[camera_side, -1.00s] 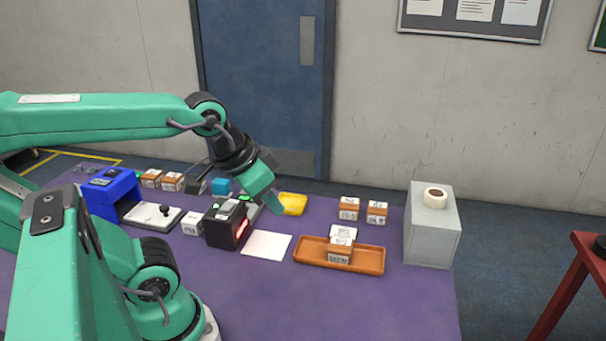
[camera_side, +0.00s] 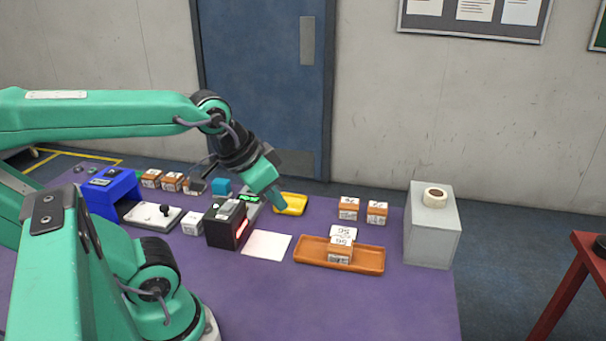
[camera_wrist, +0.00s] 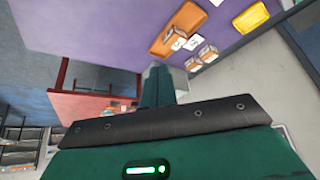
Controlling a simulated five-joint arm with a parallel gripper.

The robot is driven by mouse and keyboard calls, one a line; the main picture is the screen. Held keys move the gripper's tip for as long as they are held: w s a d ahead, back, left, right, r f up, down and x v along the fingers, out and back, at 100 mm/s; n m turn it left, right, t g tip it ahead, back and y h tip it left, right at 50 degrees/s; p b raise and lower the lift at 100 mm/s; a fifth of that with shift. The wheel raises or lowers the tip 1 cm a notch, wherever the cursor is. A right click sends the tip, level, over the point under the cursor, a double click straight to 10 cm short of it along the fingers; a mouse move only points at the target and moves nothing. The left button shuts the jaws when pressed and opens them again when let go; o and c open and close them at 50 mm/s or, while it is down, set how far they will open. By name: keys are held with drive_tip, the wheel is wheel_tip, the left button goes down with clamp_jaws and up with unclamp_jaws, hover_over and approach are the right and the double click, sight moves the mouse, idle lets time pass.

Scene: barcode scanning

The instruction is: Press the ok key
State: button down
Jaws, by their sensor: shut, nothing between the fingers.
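A grey device with a green lit display (camera_side: 249,198) stands behind the dark scanner box, partly hidden by it. It looks like the keypad terminal, but its keys are too small to read and I cannot pick out the ok key. My gripper (camera_side: 279,205) is shut and empty, slanting down to the right, just right of the device and in front of the yellow tray. I cannot tell its exact height above the table. In the wrist view the shut gripper (camera_wrist: 158,84) points away over the table; the device does not show there.
The dark scanner box (camera_side: 226,223) glows red beside a white sheet (camera_side: 266,246). The yellow tray (camera_side: 291,203) lies behind. An orange tray (camera_side: 370,262) holds labelled boxes, with two more boxes behind it. A blue machine (camera_side: 112,190) stands left, a grey cabinet (camera_side: 432,235) right.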

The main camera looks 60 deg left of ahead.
drive_tip(key=w+a+f+y, duration=0.1)
drive_tip(key=w+a+y, duration=0.1)
drive_tip(key=w+a, duration=0.55)
drive_tip(key=w+a+f+y, duration=0.15)
drive_tip(key=w+a, duration=0.35)
drive_tip(key=a, duration=0.5)
drive_tip(key=a+f+y, duration=0.1)
drive_tip(key=a+f, duration=0.2)
drive_tip(key=a, duration=0.4)
drive_tip(key=s+a+f+y, duration=0.1)
drive_tip(key=a+f, duration=0.2)
drive_tip(key=a, duration=0.5)
drive_tip(key=a+f+n+y, duration=0.1)
drive_tip(key=a+f, duration=0.1)
drive_tip(key=a, duration=0.5)
drive_tip(key=shift+s+a+f, duration=0.15)
drive_tip(key=shift+a+f, duration=0.05)
drive_tip(key=shift+f, duration=0.2)
drive_tip(key=shift+f, duration=4.35)
drive_tip(key=shift+f, duration=0.15)
drive_tip(key=shift+f, duration=0.3)
